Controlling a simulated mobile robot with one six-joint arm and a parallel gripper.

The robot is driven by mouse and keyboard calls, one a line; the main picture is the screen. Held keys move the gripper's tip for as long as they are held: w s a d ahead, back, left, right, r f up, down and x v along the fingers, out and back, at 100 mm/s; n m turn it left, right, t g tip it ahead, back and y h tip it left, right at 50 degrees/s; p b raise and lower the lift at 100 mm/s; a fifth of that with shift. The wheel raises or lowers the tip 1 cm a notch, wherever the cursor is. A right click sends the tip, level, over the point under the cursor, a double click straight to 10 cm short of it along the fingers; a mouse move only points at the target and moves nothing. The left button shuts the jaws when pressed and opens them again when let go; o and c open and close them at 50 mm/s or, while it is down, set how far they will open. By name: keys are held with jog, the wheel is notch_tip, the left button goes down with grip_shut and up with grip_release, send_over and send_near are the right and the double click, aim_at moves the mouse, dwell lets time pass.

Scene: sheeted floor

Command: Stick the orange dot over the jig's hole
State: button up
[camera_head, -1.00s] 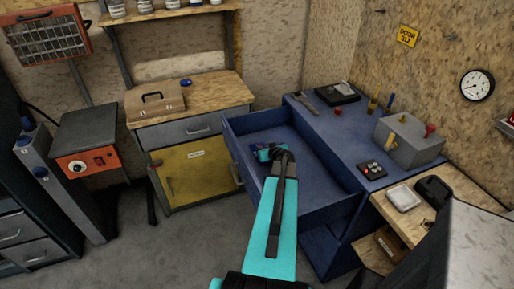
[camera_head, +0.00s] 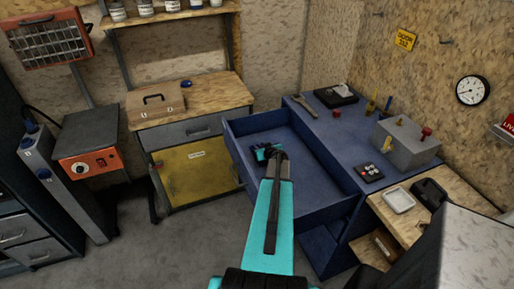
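My gripper (camera_head: 265,152) hangs over or inside the open blue drawer at the end of my teal arm. It is small and partly hidden by the arm's dark wrist, so I cannot tell whether its fingers are apart or hold anything. A grey block (camera_head: 408,147) with a brass knob and a red knob stands on the blue bench top at the right; it may be the jig, but I make out no hole in it. I cannot pick out an orange dot. A small black plate with several coloured spots (camera_head: 369,174) lies at the bench's front edge.
The blue drawer (camera_head: 318,201) stands pulled out and its visible floor looks mostly bare. The bench top (camera_head: 335,135) carries a wrench (camera_head: 305,106), a black tray (camera_head: 336,96) and small upright pieces. A white tray (camera_head: 399,200) lies on the wooden shelf at the right.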

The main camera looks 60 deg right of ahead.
jog(key=shift+w+d+f, duration=0.15)
jog(key=shift+w, duration=0.1)
dwell(0.4)
grip_shut()
